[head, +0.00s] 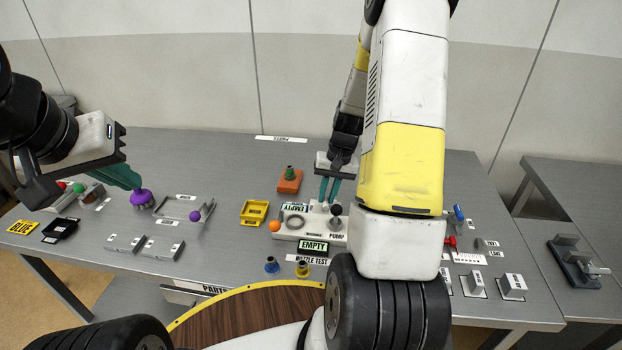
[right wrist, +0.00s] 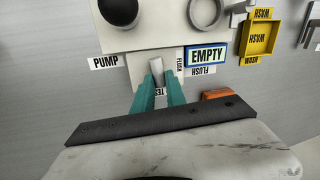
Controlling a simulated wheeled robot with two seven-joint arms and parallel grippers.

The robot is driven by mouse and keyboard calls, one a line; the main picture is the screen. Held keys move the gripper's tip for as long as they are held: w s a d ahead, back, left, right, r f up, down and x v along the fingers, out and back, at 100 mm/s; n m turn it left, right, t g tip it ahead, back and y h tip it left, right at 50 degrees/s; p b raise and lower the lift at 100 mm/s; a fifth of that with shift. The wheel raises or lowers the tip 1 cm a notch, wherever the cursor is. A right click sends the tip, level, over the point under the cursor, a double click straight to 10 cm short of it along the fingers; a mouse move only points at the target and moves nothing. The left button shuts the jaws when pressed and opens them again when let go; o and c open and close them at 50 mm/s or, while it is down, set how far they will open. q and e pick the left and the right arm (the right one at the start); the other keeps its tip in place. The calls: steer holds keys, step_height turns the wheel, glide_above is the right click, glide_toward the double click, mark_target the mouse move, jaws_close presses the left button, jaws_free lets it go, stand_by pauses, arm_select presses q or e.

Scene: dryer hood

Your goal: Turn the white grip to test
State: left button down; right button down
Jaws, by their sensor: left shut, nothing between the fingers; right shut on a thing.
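The white grip (right wrist: 156,70) stands on the pump unit's white panel (right wrist: 140,42) in the right wrist view. My right gripper (right wrist: 155,80) is shut on it, one teal finger on each side. A label partly reading TES lies just below the grip, and a FLUSH label is to its right. In the head view my right gripper (head: 329,199) is at the back of the white pump unit (head: 310,238), where the fingers hide the grip. My left gripper (head: 135,184) is shut and empty at the left, just above a purple knob (head: 141,198).
The pump unit has a dark ball knob (head: 336,209) and an EMPTY sign (head: 313,246). An orange block (head: 290,180) and a yellow tray (head: 254,212) are close by on its left. Blue and yellow nozzles (head: 271,264) stand in front. My right arm covers the table right of the unit.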

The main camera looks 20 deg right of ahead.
steer(key=shift+d+m, duration=0.1)
steer(key=shift+m, duration=0.7)
steer(key=c, duration=1.4)
jaws_free()
steer(key=shift+o, duration=0.2)
step_height(320, 180, up, 8)
steer(key=d, duration=0.1)
steer(key=shift+s+d+f, duration=0.15)
steer(key=shift+s+d, duration=0.05)
steer(key=shift+s, duration=0.2)
